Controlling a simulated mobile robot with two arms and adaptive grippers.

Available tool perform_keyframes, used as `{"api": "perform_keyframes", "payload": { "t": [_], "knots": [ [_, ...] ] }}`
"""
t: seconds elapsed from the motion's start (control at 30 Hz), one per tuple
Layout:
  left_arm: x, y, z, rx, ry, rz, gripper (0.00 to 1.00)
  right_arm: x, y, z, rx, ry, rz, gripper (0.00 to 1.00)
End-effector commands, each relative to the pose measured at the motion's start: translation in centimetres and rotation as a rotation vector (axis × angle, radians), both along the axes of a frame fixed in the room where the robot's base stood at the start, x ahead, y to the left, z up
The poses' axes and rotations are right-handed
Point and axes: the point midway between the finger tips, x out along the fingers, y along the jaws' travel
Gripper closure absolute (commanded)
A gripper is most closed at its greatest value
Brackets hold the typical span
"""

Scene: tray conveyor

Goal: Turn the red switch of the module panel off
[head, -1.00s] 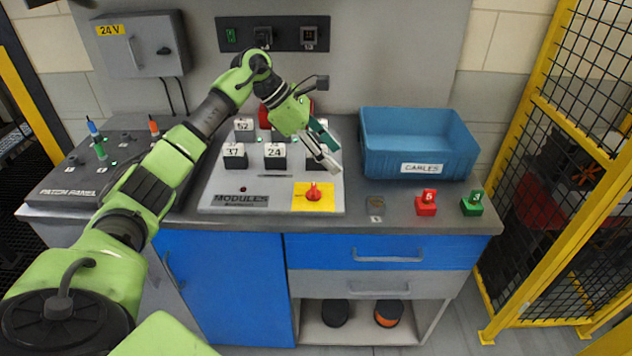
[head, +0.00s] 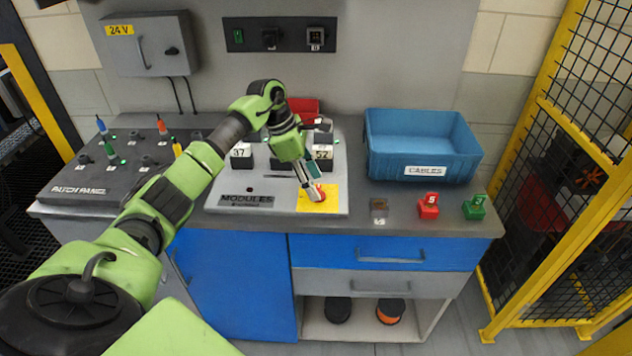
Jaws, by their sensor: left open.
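The grey module panel (head: 225,190) lies on the worktop, marked MODULES at its front. Its red switch (head: 322,193) sits on a yellow plate (head: 329,203) at the panel's front right corner. My left gripper (head: 313,193) points down at the switch, with its fingertips over or beside it; I cannot tell whether they touch it. The gripper is open. The fingers hide part of the switch, so its turned position cannot be read. My right gripper is not in view.
Numbered modules (head: 241,150) stand on the panel behind the gripper. A red block (head: 428,206), a green block (head: 474,207) and a small brown-grey block (head: 379,207) sit near the front edge. The patch panel (head: 75,192) is at left.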

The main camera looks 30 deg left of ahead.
Motion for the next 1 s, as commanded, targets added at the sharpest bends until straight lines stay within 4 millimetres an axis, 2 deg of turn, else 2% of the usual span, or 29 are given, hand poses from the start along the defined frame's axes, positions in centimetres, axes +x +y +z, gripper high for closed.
{"api": "perform_keyframes", "payload": {
  "t": [0.2,0.5,0.63,0.67,1.0],
  "knots": [
    [0.4,-0.6,-1.6,-0.001,-0.001,-0.001,0.49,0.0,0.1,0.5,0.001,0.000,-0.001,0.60],
    [0.4,-0.6,-1.8,0.001,-0.001,-0.001,0.49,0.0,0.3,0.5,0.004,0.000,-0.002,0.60],
    [0.4,-0.6,-1.8,0.001,-0.001,-0.001,0.82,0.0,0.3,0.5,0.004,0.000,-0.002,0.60],
    [0.4,-0.6,-1.8,0.001,-0.001,-0.001,0.87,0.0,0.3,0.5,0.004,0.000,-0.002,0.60],
    [0.4,-0.7,-1.8,0.001,-0.001,0.025,0.87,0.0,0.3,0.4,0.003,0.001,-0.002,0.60]
  ]
}}
